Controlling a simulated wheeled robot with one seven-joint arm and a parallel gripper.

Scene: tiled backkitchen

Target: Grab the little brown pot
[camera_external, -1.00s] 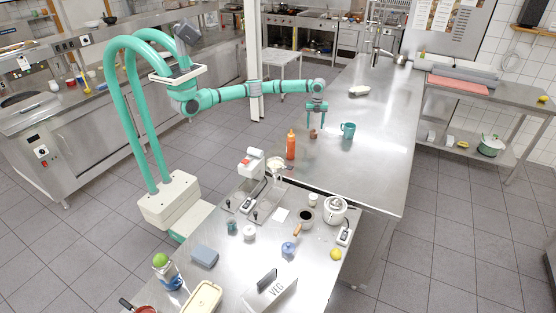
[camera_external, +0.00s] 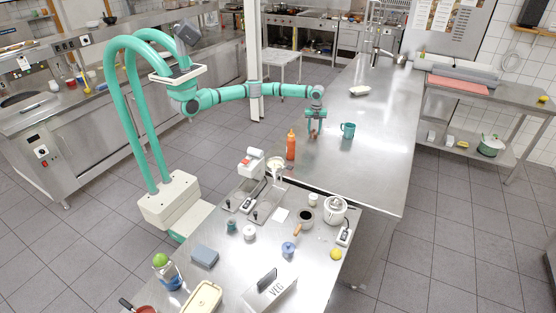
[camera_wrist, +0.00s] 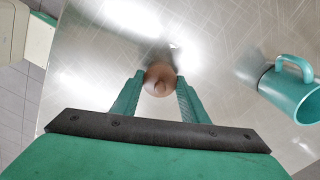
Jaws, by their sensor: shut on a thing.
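The little brown pot (camera_wrist: 160,78) stands on the steel table and sits between my two fingers in the wrist view. In the external view the pot (camera_external: 313,134) shows only as a small brown patch, mostly hidden by the fingers. My gripper (camera_wrist: 160,90) points down over the table, with a finger at each side of the pot. It is shut on the pot. In the external view my gripper (camera_external: 314,130) is low, close to the tabletop.
A teal mug (camera_external: 348,130) stands just right of my gripper; it also shows in the wrist view (camera_wrist: 290,90). An orange squeeze bottle (camera_external: 291,146) stands close on the left. The steel table (camera_external: 370,170) is clear in front and to the right.

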